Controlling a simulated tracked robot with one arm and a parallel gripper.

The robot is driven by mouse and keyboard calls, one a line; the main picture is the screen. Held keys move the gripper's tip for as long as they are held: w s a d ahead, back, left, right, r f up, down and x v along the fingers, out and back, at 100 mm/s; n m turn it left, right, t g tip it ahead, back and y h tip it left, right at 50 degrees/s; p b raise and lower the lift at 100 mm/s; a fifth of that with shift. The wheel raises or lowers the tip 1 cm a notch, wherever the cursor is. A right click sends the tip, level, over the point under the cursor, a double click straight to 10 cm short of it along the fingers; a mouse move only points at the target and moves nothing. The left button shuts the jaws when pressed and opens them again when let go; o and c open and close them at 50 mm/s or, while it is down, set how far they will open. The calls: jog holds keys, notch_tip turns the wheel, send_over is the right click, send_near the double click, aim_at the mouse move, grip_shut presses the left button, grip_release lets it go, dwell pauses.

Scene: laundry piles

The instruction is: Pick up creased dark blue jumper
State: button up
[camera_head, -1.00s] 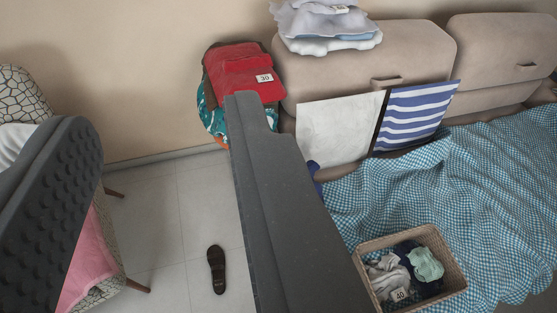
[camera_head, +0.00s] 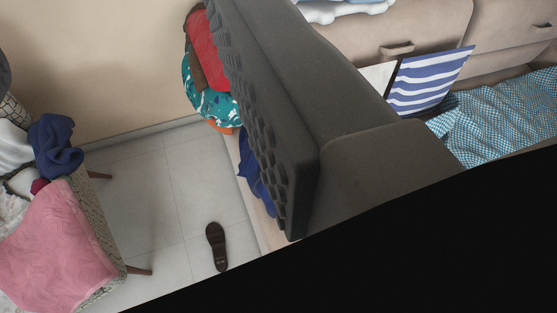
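A crumpled dark blue garment (camera_head: 56,147) lies on top of the pile on the patterned chair at the left. Another dark blue cloth (camera_head: 251,172) shows low at the sofa's near end, partly hidden behind my gripper's finger. I cannot tell for sure which is the jumper. One large grey finger of my gripper (camera_head: 268,130) crosses the middle of the view, its studded pad facing left with nothing against it. The opposite finger is not clearly in view. The gripper looks wide open and empty, apart from both garments.
The chair (camera_head: 103,232) also holds a pink cloth (camera_head: 55,245) and white laundry. A dark sandal (camera_head: 216,246) lies on the tiled floor (camera_head: 165,200). Red and teal clothes (camera_head: 206,85) are piled by the wall. A black area hides the lower right.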

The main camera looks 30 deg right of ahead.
jog(key=w+d+f+h, duration=0.1)
jog(key=w+d+f, duration=0.5)
jog(key=f, duration=0.3)
jog(key=w+d+f+g+h, duration=0.1)
jog(key=w+d+f, duration=0.5)
jog(key=f, duration=0.3)
jog(key=w+d+f+h, duration=0.1)
jog(key=w+d+f, duration=0.45)
jog(key=f, duration=0.35)
jog(key=s+d+f+g+y+p, duration=0.1)
jog(key=s+d+f+y, duration=0.15)
jog(key=f, duration=1.35)
jog(key=s+d+f+y+p, duration=0.1)
jog(key=s+f+y, duration=0.15)
jog(key=f, duration=1.35)
jog(key=shift+n+h, duration=0.4)
jog(key=shift+h, duration=0.1)
jog(key=x, duration=0.2)
jog(key=b+x, duration=0.1)
jog(key=x, duration=0.5)
jog(key=shift+s+a, duration=0.1)
jog(key=shift+a, duration=0.2)
jog(key=x, duration=0.2)
jog(key=b+x, duration=0.1)
jog(key=x, duration=0.1)
jog(key=shift+a+f, duration=0.2)
jog(key=shift+f, duration=0.2)
jog(key=shift+w, duration=0.4)
grip_shut()
